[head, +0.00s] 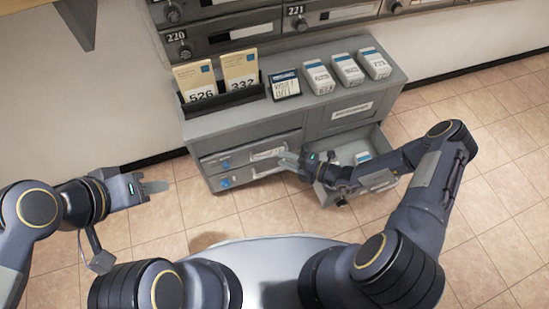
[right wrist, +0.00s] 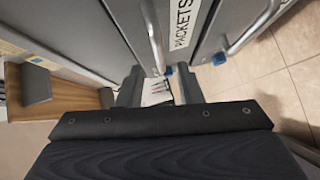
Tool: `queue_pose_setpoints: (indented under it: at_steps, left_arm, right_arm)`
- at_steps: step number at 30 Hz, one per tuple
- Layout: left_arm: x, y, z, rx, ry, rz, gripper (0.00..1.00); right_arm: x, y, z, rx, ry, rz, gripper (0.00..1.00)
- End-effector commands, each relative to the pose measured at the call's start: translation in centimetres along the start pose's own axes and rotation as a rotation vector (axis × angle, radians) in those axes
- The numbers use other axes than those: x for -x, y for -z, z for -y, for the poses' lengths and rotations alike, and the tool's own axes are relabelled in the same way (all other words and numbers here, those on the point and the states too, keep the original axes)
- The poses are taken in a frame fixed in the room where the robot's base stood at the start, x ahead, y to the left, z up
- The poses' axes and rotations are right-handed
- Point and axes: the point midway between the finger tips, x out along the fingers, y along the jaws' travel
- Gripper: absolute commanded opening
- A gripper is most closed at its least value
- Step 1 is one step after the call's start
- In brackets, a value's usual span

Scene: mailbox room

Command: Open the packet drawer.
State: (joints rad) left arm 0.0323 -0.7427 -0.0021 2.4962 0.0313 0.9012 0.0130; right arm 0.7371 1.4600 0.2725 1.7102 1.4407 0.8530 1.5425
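The packet drawer (head: 240,155), labelled PACKETS in the right wrist view (right wrist: 183,20), appears to be the upper of two left-hand drawers in the grey cabinet. Its front looks closed. Its metal bar handle (right wrist: 152,35) runs down toward my right gripper (right wrist: 159,88), with a blue piece near its end. My right gripper, also in the head view (head: 288,160), is open, its fingers apart near the right end of that handle. I cannot tell whether they touch it. My left gripper (head: 154,187) is away to the left, over the floor; its finger gap is unclear.
A lower left drawer (head: 235,178) has its own handle (right wrist: 255,28). At the lower right, an open drawer (head: 378,180) juts out beneath my right forearm, with a small packet inside. The cabinet top holds a card rack (head: 222,100) and several boxes. Floor lies clear left.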

Motion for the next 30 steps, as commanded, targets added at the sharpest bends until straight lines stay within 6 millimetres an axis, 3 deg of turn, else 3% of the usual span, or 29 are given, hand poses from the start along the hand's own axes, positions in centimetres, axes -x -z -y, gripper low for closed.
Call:
queue_pose_setpoints:
  at_steps: [7,18,26,30]
  left_arm:
    - [-1.0,-0.5,0.4,0.000,0.000,0.000,0.36]
    - [-1.0,-0.5,0.5,0.000,0.000,0.000,0.36]
    - [-1.0,-0.5,0.5,0.000,0.000,0.000,0.36]
    - [-1.0,-0.5,0.5,0.000,0.000,0.000,0.36]
  right_arm:
    - [-3.5,0.0,0.2,0.004,0.000,-0.003,0.33]
    - [-4.3,0.0,0.0,0.004,0.001,-0.001,0.33]
    - [-4.3,0.0,0.0,0.004,0.001,-0.001,0.01]
    - [-4.3,0.0,0.0,0.004,0.001,-0.002,0.00]
